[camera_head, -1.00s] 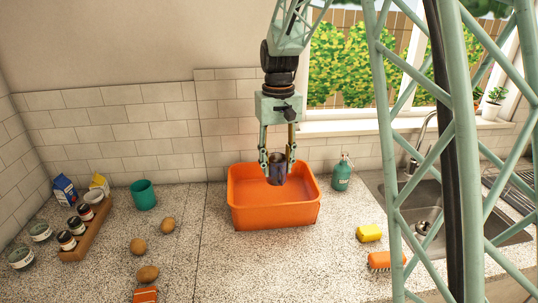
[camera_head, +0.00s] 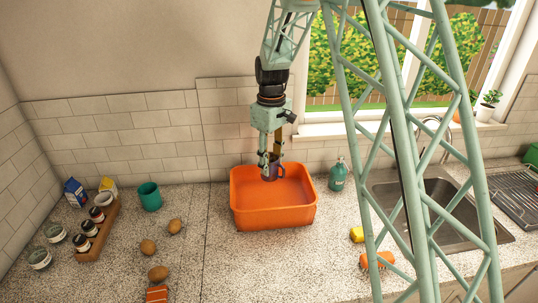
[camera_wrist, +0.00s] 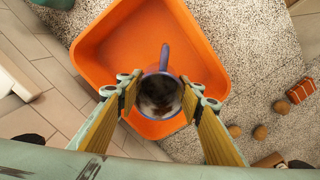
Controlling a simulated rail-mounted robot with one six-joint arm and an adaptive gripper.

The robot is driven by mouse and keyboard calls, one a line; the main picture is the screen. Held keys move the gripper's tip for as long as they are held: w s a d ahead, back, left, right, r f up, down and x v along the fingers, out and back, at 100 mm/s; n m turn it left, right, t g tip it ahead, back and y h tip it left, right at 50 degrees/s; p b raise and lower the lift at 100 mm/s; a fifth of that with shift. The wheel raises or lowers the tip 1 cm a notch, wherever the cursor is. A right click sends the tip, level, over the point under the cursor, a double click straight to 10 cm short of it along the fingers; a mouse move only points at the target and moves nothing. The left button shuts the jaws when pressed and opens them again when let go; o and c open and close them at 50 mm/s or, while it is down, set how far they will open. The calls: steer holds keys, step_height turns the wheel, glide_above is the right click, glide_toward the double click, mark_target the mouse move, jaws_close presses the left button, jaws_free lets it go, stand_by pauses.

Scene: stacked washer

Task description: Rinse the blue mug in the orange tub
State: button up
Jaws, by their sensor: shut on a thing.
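The blue mug (camera_head: 271,170) is dark blue and is held over the orange tub (camera_head: 272,216), near its back wall. In the wrist view the mug (camera_wrist: 161,72) shows its open top, with its handle toward the tub's middle; the inside looks dark and blotchy. My gripper (camera_head: 270,160) points down and is shut on the mug; in the wrist view the two fingertips (camera_wrist: 160,92) press on opposite sides of it. The mug's base is at about the height of the tub's rim in the head view; whether it touches the floor of the tub I cannot tell.
A teal cup (camera_head: 149,196), several brown potatoes (camera_head: 149,246) and a rack of jars (camera_head: 97,232) are on the left.

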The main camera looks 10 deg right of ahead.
steer(key=w+n+p, duration=0.1)
steer(key=n+p, duration=0.1)
steer(key=p, duration=0.1)
steer(key=shift+w+a, duration=0.1)
steer(key=shift+w, duration=0.25)
steer(key=shift+w+f+n+p, duration=0.25)
steer(key=shift+n+p, duration=0.15)
steer(key=shift+n, duration=0.3)
steer(key=shift+f, duration=0.2)
step_height(320, 180, down, 12)
steer(key=b, duration=0.4)
steer(key=shift+b, duration=0.4)
stand_by(0.6)
steer(key=shift+r, duration=0.15)
stand_by(3.8)
